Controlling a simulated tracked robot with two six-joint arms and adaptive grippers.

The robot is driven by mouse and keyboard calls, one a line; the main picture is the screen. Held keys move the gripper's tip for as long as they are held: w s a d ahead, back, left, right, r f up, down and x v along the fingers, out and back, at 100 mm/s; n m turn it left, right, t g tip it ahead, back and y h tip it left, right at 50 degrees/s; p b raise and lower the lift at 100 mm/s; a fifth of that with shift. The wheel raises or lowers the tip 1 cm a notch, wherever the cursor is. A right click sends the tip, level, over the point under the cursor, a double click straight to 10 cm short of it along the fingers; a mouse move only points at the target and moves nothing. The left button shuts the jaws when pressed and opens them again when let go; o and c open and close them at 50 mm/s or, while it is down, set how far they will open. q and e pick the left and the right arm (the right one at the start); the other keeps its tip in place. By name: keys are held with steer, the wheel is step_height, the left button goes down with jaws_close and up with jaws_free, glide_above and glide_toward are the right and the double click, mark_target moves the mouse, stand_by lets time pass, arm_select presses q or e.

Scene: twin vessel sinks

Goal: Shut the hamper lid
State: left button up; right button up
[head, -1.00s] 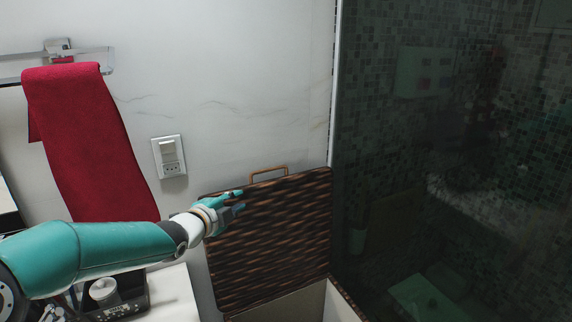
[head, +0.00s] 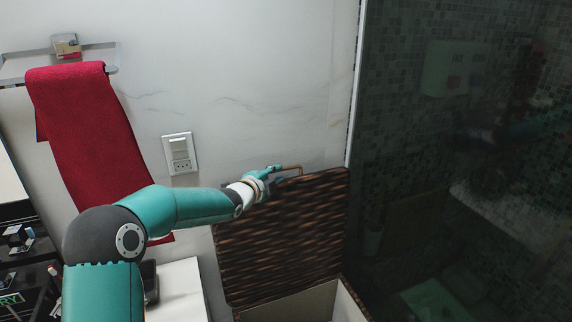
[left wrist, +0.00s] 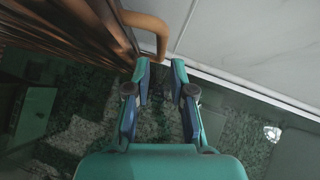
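The hamper lid (head: 285,235) is a dark brown woven panel standing raised, close to the wall at the back of the hamper. The hamper (head: 310,303) shows its pale inside below it. A tan handle (head: 293,167) sticks up from the lid's top edge. My left gripper (head: 279,175) is at the top left of the lid, beside the handle. In the left wrist view the two fingers are apart with nothing between them, and the handle (left wrist: 161,38) curves just ahead of the fingertips. I cannot tell whether they touch it. My right gripper is not in view.
A dark glass shower panel (head: 450,150) stands close on the right of the hamper. A red towel (head: 95,140) hangs on a rail at left. A white counter (head: 180,290) lies left of the hamper. A wall switch plate (head: 180,153) is above it.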

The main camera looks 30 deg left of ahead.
mark_target(284, 170)
arm_select(q)
steer(key=p+x, duration=0.2)
steer(key=x, duration=0.4)
steer(key=shift+w+f, duration=0.15)
steer(key=shift+w, duration=0.1)
steer(key=shift+c, duration=0.2)
jaws_close()
steer(key=shift+d, duration=0.1)
